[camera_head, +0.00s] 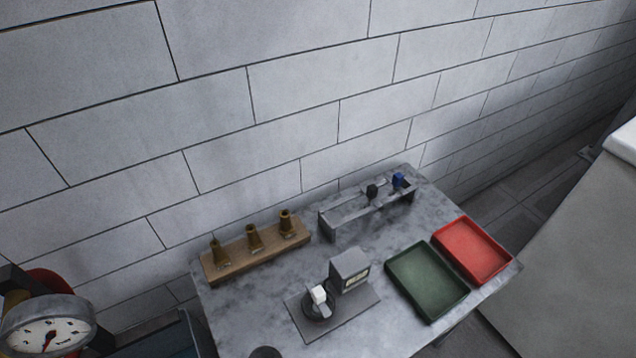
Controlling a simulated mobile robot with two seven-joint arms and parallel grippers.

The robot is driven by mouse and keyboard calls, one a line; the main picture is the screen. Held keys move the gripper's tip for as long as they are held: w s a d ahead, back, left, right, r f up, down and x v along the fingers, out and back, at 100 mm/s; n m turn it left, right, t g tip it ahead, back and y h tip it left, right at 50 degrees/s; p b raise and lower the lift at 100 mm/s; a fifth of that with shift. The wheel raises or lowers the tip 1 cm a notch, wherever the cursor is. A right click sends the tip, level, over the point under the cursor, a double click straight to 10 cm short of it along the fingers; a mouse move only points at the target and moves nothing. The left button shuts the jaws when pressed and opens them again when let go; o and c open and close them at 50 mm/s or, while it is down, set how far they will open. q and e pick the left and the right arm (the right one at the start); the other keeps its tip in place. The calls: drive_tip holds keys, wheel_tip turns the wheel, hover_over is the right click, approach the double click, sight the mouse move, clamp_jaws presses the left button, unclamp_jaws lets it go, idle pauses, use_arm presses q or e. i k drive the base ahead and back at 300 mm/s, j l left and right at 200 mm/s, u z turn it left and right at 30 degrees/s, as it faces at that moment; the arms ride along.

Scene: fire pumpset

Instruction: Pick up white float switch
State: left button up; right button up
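A small white block (319,294), which looks like the white float switch, sits on a dark round base on a grey plate (349,320) on the table. A grey box with a small display (350,270) stands right behind it on the same plate. A black piece (372,191) and a blue piece (398,180) stand in a grey rack (367,212) at the back of the table. Neither of my grippers shows in the head view.
A grey table (230,315) stands against a block wall. It holds a wooden stand (257,258) with three brass nozzles, a green tray (427,281) and a red tray (472,249) at the right. A dial gauge (47,330) is at the lower left.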

sight(318, 294)
drive_tip(key=k+l, duration=0.25)
drive_tip(key=k, duration=0.15)
drive_tip(key=k+l, duration=0.3)
drive_tip(key=k, duration=0.1)
